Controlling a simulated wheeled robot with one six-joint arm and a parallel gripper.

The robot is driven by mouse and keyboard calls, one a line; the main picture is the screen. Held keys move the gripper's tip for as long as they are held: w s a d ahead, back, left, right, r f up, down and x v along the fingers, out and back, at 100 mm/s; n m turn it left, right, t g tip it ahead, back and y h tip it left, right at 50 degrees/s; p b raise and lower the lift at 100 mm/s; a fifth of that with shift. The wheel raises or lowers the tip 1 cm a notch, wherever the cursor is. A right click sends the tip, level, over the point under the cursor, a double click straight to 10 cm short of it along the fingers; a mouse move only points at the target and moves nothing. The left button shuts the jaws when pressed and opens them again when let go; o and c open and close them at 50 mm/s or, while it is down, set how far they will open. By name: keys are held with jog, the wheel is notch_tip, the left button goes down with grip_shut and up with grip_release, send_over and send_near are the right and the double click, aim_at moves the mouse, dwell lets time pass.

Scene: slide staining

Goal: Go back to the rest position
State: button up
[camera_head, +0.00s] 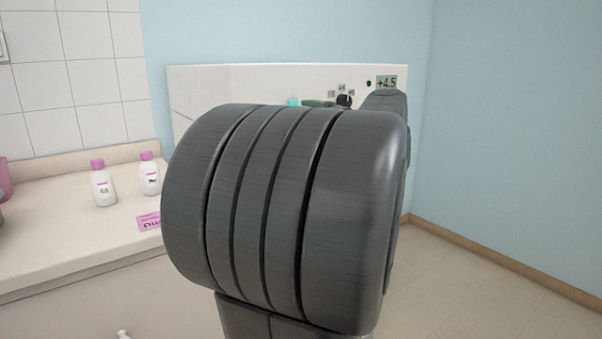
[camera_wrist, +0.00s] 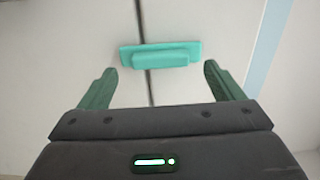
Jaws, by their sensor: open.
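My gripper (camera_wrist: 153,80) shows in the wrist view with its two green fingers spread wide apart. Nothing is between the fingertips. A teal handle (camera_wrist: 160,56) on a pale panel lies just beyond the fingertips, and I cannot tell the exact gap. In the head view my dark arm link fills the middle and hides most of what is behind it. A bit of green, which may be a finger of my gripper, and a small teal patch (camera_head: 293,102) show above the link, in front of the white cabinet (camera_head: 200,80).
The white cabinet carries a "+4.5" display (camera_head: 387,82). On the counter (camera_head: 60,235) at left stand two white bottles with pink caps (camera_head: 104,186) (camera_head: 149,176) and a pink label (camera_head: 149,221). Open floor (camera_head: 470,290) lies at right, bounded by blue walls.

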jog(key=x, duration=0.3)
jog(key=shift+d, duration=0.1)
dwell(0.3)
jog(key=p+v, duration=0.1)
jog(key=v, duration=1.3)
jog(key=w+a+m+p, duration=0.8)
jog(key=m+p, duration=0.8)
jog(key=p, duration=0.8)
jog(key=w, duration=0.3)
jog(key=shift+w+a+m, duration=0.15)
jog(key=shift+a+m, duration=0.1)
jog(key=shift+m, duration=0.15)
